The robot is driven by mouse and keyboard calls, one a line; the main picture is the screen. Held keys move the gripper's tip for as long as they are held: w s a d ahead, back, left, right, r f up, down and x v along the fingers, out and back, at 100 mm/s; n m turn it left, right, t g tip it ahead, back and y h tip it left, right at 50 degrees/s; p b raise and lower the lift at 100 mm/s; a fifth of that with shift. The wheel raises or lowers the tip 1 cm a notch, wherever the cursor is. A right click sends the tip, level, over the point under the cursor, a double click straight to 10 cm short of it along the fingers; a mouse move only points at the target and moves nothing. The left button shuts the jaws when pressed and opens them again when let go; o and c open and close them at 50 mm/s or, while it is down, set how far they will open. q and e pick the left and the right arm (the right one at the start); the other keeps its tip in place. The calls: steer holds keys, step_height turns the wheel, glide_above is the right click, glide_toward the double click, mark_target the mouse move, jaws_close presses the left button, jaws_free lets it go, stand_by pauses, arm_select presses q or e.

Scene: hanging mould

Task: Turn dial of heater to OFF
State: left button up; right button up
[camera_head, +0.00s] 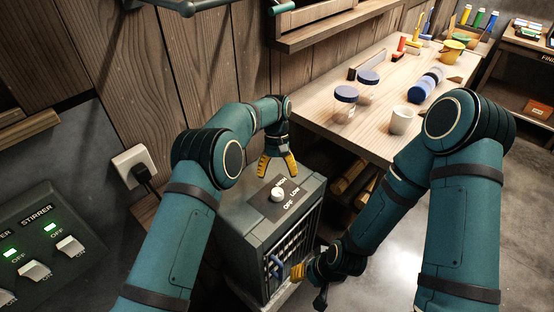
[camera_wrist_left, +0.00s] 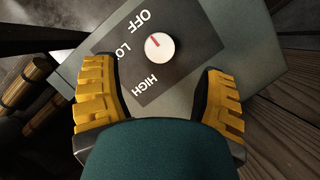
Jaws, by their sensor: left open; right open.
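The heater (camera_head: 262,226) is a grey-green box with a dark label plate on top marked HIGH, LOW and OFF. Its round white dial (camera_head: 277,195) sits on that plate. In the left wrist view the dial (camera_wrist_left: 160,48) has a red mark pointing up-left, between OFF and LOW; I cannot tell the exact setting. My left gripper (camera_head: 277,167) is open above the heater top, pointing down beside the dial's HIGH side. Its yellow fingers (camera_wrist_left: 160,68) are wide apart, with nothing between them. My right gripper (camera_head: 299,268) is open, low by the heater's front grille.
A wall socket (camera_head: 135,164) and a STIRRER switch panel (camera_head: 48,245) are at left.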

arm_select(q)
steer(key=shift+v, duration=2.55)
